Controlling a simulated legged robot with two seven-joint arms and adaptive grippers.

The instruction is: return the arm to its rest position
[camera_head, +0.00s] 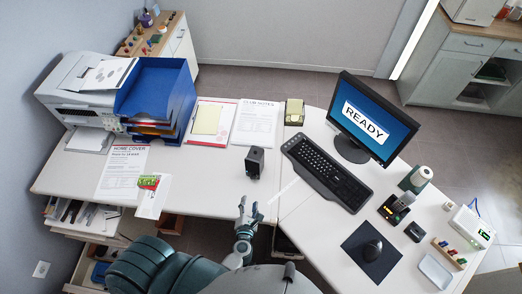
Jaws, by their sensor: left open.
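My left gripper (248,212) is near the front edge of the white desk (205,200), at the lower middle of the view. Its fingers are apart, with nothing seen between them. My left arm, dark green and grey, comes in from the bottom left and bends up to the gripper. A small black box-like object (255,163) stands on the desk just beyond the gripper, apart from it. My right gripper is not in the view.
A blue tray stack (157,92) and a printer (85,95) stand at the back left. A monitor (372,118), keyboard (327,172) and mouse (371,249) are on the right wing. Papers lie front left. An open drawer (85,215) is below the left edge.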

